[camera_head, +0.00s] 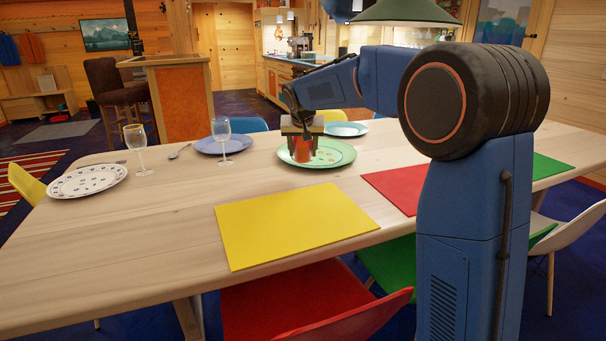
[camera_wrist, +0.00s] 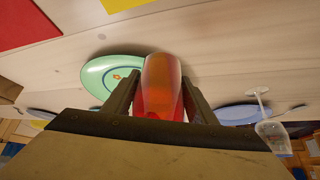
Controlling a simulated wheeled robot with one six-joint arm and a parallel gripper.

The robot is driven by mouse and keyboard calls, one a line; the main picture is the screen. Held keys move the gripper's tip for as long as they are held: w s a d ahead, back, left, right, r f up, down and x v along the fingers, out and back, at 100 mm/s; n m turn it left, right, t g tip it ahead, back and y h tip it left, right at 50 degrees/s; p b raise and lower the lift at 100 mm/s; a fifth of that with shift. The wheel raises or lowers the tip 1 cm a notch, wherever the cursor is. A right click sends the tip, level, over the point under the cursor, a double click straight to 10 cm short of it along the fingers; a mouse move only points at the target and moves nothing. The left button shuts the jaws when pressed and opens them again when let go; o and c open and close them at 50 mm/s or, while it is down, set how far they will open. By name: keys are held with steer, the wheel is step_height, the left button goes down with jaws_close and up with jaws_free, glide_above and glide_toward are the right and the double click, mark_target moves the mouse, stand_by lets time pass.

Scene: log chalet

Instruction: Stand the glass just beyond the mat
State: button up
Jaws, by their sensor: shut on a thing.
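A red-orange glass (camera_head: 304,154) is between the fingers of my gripper (camera_head: 302,131), which is shut on it. In the head view the glass overlaps the green plate (camera_head: 340,156); I cannot tell if it touches it. The wrist view shows the glass (camera_wrist: 162,88) between the two dark fingers, with the green plate (camera_wrist: 98,76) partly behind it. A yellow mat (camera_head: 295,222) lies on the near side of the table, nearer than the glass and plate. A red mat (camera_head: 388,187) lies to its right, partly hidden by my arm.
Two stemmed glasses stand at left, one gold-rimmed (camera_head: 134,138) and one clear (camera_head: 222,130). A patterned plate (camera_head: 86,180), a blue-violet plate (camera_head: 208,146) and a light blue plate (camera_head: 345,129) lie on the wooden table (camera_head: 160,235). The wood between yellow mat and green plate is bare.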

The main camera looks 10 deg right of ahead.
mark_target(303, 162)
steer(key=shift+f, duration=3.6)
steer(key=shift+f, duration=0.1)
steer(key=o, duration=1.4)
steer(key=shift+s+r, duration=0.2)
steer(key=shift+r, duration=0.2)
steer(key=v, duration=1.1)
steer(key=shift+s+r, duration=0.1)
